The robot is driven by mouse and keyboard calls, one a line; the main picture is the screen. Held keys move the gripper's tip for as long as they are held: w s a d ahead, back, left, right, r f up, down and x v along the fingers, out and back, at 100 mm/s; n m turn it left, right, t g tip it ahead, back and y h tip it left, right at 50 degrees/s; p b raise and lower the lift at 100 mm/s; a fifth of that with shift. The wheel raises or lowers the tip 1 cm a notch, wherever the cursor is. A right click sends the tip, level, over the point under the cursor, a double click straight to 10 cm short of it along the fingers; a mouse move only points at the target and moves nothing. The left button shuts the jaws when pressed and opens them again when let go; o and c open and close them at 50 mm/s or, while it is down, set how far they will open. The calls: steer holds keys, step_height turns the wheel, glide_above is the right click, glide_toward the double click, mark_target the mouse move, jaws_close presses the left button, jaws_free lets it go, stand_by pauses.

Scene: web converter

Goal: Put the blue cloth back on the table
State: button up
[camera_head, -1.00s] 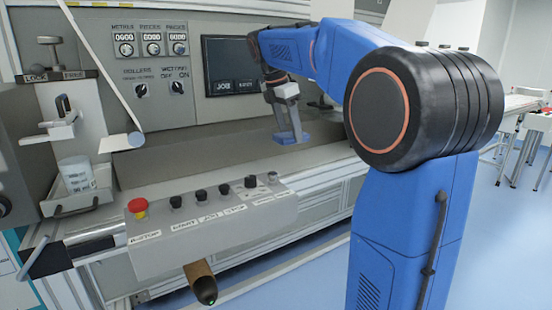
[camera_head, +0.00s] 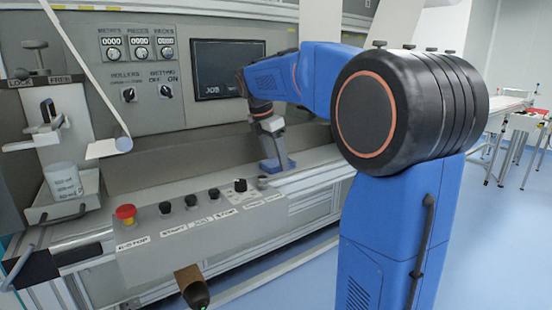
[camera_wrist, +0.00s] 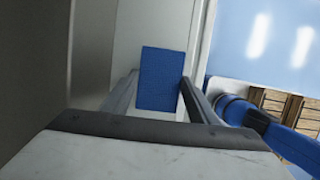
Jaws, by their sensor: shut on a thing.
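The blue cloth (camera_head: 277,166) is a small flat blue piece at the end of my gripper (camera_head: 272,154), in front of the machine and just behind the right end of the button box. In the wrist view, the cloth (camera_wrist: 162,78) stands between the two fingers of my gripper (camera_wrist: 160,98), which is shut on it. It hides part of the pale surface behind. A white-topped table (camera_head: 500,106) stands in the right background with other items near it. I cannot tell whether this is the task's table.
The button box (camera_head: 205,220) with a red emergency stop (camera_head: 125,213) juts out below my gripper. The machine panel with a dark screen (camera_head: 228,68) is close behind. Blue floor (camera_head: 490,240) is open at right.

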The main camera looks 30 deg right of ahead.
steer(key=shift+f, duration=0.1)
steer(key=o, duration=1)
steer(key=v, duration=1.2)
